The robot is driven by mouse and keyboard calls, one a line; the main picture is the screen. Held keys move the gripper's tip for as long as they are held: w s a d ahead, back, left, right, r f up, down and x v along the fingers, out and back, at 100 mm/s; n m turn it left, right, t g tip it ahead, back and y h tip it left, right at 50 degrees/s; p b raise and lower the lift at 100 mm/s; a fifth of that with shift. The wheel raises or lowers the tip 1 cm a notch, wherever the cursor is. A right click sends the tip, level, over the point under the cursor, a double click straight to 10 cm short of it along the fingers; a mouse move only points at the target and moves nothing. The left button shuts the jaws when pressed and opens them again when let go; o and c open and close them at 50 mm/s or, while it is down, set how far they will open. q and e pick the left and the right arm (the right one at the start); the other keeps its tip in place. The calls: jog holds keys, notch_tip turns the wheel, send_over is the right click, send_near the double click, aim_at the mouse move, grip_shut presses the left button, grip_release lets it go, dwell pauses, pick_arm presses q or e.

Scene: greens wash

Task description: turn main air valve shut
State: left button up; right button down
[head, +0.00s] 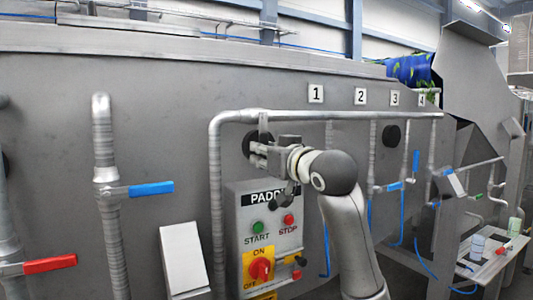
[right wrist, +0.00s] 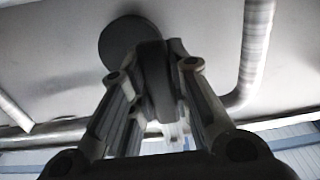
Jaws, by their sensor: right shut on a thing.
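My right gripper (head: 262,152) is at the panel, just below the horizontal pipe (head: 340,116) and left of the "1" label. It is shut on a grey lever (head: 264,126) that stands upright from between the fingers towards the pipe; I take this to be the main air valve's handle. In the right wrist view the dark lever (right wrist: 156,80) lies between the fingers of the right gripper (right wrist: 152,70). The fingers hide part of the lever, and its pivot cannot be made out. My left gripper is not in view.
A dark round disc (head: 252,144) sits behind the gripper. Below is a control box (head: 238,208) with START and STOP buttons and a red knob (head: 260,269). Blue-handled (head: 151,189) and red-handled (head: 50,264) valves are at left. Several thinner drop pipes with blue hoses hang at right.

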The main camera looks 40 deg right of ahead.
dwell(0.4)
jog(key=c, duration=1.3)
grip_release()
jog(key=v, duration=1.2)
